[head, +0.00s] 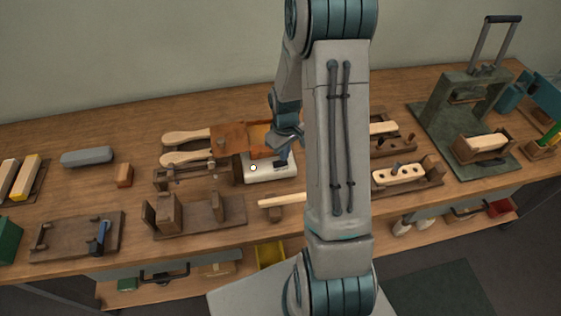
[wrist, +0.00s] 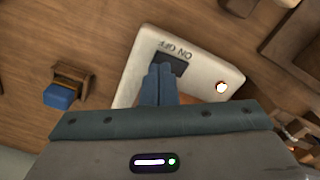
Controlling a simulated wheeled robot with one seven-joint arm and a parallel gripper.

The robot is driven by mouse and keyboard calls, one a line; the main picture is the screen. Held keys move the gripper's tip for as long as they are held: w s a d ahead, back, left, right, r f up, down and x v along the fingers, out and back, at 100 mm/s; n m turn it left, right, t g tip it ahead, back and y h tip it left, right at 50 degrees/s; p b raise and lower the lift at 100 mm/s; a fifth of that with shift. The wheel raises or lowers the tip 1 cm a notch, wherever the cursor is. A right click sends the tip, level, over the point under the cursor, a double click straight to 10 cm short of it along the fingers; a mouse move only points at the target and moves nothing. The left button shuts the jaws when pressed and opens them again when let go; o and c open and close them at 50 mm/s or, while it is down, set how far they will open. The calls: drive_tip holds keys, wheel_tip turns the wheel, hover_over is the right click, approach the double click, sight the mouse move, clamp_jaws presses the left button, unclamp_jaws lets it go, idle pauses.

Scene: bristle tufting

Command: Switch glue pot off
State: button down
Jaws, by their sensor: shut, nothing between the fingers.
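The glue pot's white base (head: 262,174) stands mid-bench in the head view, partly behind my arm. In the wrist view the white base (wrist: 203,70) shows a dark rocker switch (wrist: 175,62) beside the letters ON OFF. In the head view my gripper (head: 282,160) reaches down to the right part of the base. The fingers hide part of the switch.
An orange-brown open box (head: 260,136) stands behind the base. Wooden brush handles (head: 185,137) lie to the left, and a wooden fixture (head: 196,216) stands front left. A pale wooden piece (head: 283,200) lies just in front. A green press (head: 470,105) stands at right.

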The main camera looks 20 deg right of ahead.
drive_tip(key=shift+f+b, duration=0.8)
drive_tip(key=shift+f, duration=0.15)
drive_tip(key=shift+r, duration=0.1)
idle(0.4)
drive_tip(key=shift+r+p, duration=2.35)
drive_tip(key=shift+r, duration=1.1)
drive_tip(key=shift+r, duration=0.15)
drive_tip(key=s+a+r+m+t, duration=0.2)
drive_tip(key=s+a+r, duration=0.2)
drive_tip(key=s+r, duration=0.5)
drive_tip(key=s+a+r+m+t, duration=0.1)
drive_tip(key=s+a+r, duration=0.4)
drive_tip(key=s+r, duration=0.4)
wheel_tip(320, 180, up, 4)
drive_tip(key=shift+a+r+m+t, duration=0.25)
drive_tip(key=shift+a+m+t, duration=0.05)
drive_tip(key=shift+m+t, duration=0.1)
